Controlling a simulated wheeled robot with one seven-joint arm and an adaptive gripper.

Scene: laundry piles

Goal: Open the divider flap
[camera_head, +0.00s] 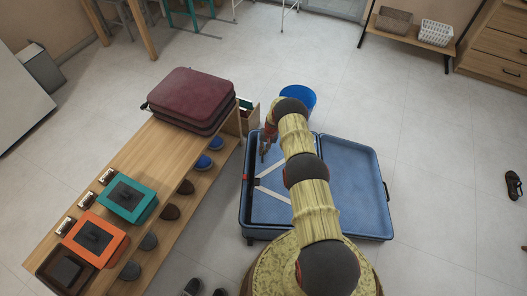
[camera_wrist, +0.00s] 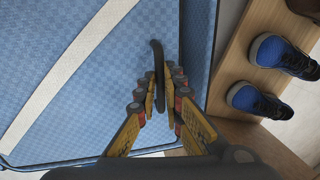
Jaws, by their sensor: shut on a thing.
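A blue suitcase (camera_head: 365,178) lies spread open on the floor. Its left half holds the blue divider flap (camera_head: 271,207), which has pale crossing straps (camera_head: 272,195). In the wrist view the flap (camera_wrist: 120,95) fills the left, with one pale strap (camera_wrist: 62,80) running diagonally. My gripper (camera_head: 265,152) is over the upper left part of that half. In the wrist view my gripper (camera_wrist: 163,85) is shut on a dark curved pull tab (camera_wrist: 157,58) near the flap's edge. My arm hides part of the suitcase's middle.
A wooden bench (camera_head: 160,150) with a maroon suitcase (camera_head: 192,97), boxes and shoes stands close on the left. Blue shoes (camera_wrist: 255,98) on its lower shelf show in the wrist view. A blue bin (camera_head: 298,95) stands behind the suitcase. The floor on the right is mostly clear.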

